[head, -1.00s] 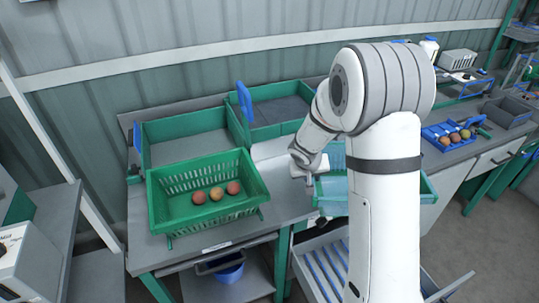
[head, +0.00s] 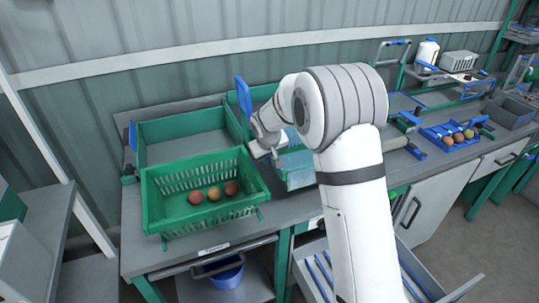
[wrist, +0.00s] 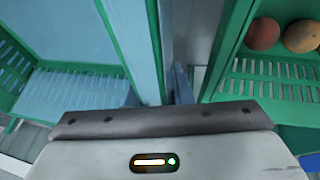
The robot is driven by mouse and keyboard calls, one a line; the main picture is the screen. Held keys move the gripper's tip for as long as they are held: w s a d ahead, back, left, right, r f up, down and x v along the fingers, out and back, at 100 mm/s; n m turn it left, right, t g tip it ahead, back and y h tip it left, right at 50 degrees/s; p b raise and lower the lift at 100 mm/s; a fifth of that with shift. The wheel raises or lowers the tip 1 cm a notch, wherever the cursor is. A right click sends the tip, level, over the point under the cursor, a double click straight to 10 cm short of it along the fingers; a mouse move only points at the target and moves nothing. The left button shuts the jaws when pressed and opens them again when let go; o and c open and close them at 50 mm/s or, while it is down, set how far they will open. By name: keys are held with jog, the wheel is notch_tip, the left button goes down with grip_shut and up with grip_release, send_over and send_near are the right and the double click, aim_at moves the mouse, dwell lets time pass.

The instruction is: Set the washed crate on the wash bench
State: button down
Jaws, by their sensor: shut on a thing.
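A green-walled crate with a pale blue inside (head: 299,178) shows just right of my gripper in the head view, partly hidden behind my arm. My gripper (head: 270,152) is shut on its near-side wall. In the wrist view the crate's wall and slotted side (wrist: 70,92) fill the left, and the gripper body covers the bottom. The grey bench top (head: 225,232) runs beneath. Whether the crate's base touches the bench is hidden.
A slatted green crate with several round fruits (head: 160,205) stands close to my gripper's left. Green-walled trays (head: 180,124) with blue uprights stand behind. A blue fruit tray (head: 430,133) is far right. An open drawer (head: 312,258) juts out below.

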notch_tip(320, 180, down, 5)
jog(key=b, duration=0.3)
jog(key=shift+f+b, duration=0.2)
jog(key=shift+b, duration=0.1)
jog(key=shift+s+b, duration=0.1)
jog(key=shift+b, duration=0.25)
dwell(1.0)
jog(key=c, duration=1.3)
grip_release()
jog(key=shift+f, duration=0.1)
jog(key=shift+c, duration=1.2)
jog(key=shift+r, duration=0.2)
jog(key=shift+r+p, duration=1.95)
jog(key=shift+r, duration=1.45)
